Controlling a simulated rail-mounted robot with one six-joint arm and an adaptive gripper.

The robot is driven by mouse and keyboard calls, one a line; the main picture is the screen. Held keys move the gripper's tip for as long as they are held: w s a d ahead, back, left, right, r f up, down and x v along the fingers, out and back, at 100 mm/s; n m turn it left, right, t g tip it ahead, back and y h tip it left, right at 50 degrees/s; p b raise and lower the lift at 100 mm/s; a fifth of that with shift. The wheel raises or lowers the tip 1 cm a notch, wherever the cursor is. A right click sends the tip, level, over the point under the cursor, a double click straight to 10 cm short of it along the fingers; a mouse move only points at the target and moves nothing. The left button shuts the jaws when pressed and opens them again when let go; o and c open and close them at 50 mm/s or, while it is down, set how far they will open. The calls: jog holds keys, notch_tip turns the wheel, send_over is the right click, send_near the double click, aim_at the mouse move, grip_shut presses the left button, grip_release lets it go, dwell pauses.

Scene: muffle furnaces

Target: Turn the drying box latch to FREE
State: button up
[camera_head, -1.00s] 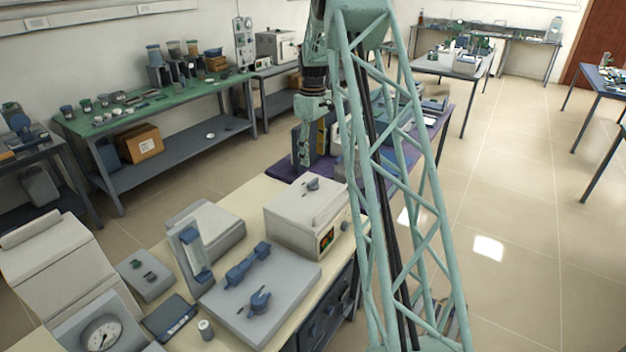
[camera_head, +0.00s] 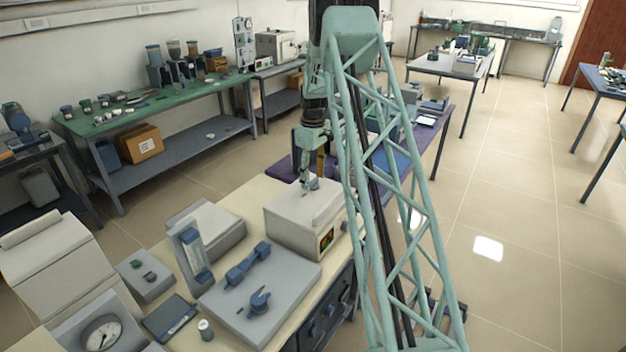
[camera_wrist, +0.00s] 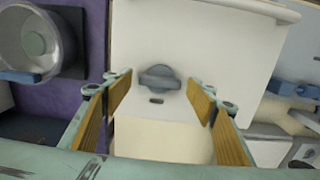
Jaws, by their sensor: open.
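The drying box (camera_head: 297,222) is a white box on the cream bench, with a small lit display on its front. Its latch (camera_wrist: 159,78) is a grey-blue knob with a raised bar, on the white top panel in the wrist view. The bar lies roughly crosswise in that view, with a small dark mark just below it. My gripper (camera_head: 309,186) is over the box top in the head view and hides the latch there. In the wrist view, my gripper (camera_wrist: 160,94) is open and empty, its yellow-padded fingers left and right of the latch. I cannot tell how high the fingertips are above the panel.
A grey panel (camera_head: 240,305) with two blue handles lies in front of the box. A purple mat (camera_wrist: 95,105) is beside the box, with a round metal vessel (camera_wrist: 38,42) on it. A green-topped bench (camera_head: 150,105) stands at the back left.

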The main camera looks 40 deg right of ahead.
jog(key=shift+f, duration=0.15)
jog(key=shift+c, duration=0.4)
jog(key=c, duration=0.8)
